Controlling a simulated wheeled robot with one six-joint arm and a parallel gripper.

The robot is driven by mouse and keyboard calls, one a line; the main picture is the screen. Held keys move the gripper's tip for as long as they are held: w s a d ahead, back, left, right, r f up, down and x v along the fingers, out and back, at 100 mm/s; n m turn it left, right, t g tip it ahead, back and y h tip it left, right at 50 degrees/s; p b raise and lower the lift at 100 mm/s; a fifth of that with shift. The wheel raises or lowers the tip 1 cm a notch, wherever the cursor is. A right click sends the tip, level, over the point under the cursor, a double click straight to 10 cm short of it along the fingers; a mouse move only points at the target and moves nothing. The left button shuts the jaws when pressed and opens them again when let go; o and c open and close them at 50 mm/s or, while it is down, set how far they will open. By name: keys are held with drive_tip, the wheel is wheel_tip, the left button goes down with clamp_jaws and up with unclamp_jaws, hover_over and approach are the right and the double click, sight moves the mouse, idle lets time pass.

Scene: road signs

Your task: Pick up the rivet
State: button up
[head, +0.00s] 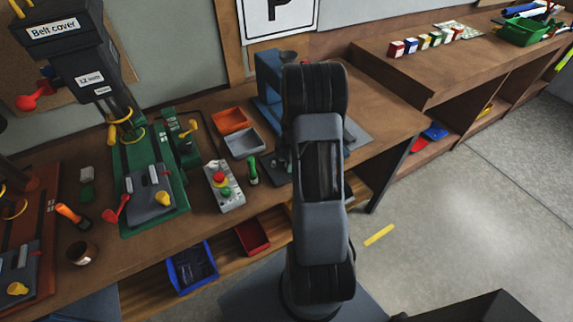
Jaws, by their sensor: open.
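I cannot make out a rivet in the head view; it may be too small to tell or hidden behind my arm. An orange bin (230,120) and a grey bin (244,142) stand on the wooden workbench (210,235), left of my arm. Their contents are not clear. My arm rises from the bottom centre and covers part of the bench's right side. My gripper does not show; the arm links hide that area.
A green drill press (150,185), a button box (224,187) and a green-handled tool (253,171) stand on the bench. A blue machine (268,75) is partly behind my arm. Blue (193,268) and red (252,236) bins sit below. The floor at right is mostly clear.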

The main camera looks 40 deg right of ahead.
drive_tip(key=shift+c, duration=0.4)
clamp_jaws()
drive_tip(key=shift+r, duration=0.1)
drive_tip(key=shift+r+b, duration=0.5)
drive_tip(key=shift+r, duration=0.05)
drive_tip(key=s+d+r+b, duration=0.4)
drive_tip(key=s+d+r, duration=0.1)
drive_tip(key=s+r, duration=0.6)
drive_tip(key=shift+s+r, duration=0.35)
drive_tip(key=shift+s, duration=0.75)
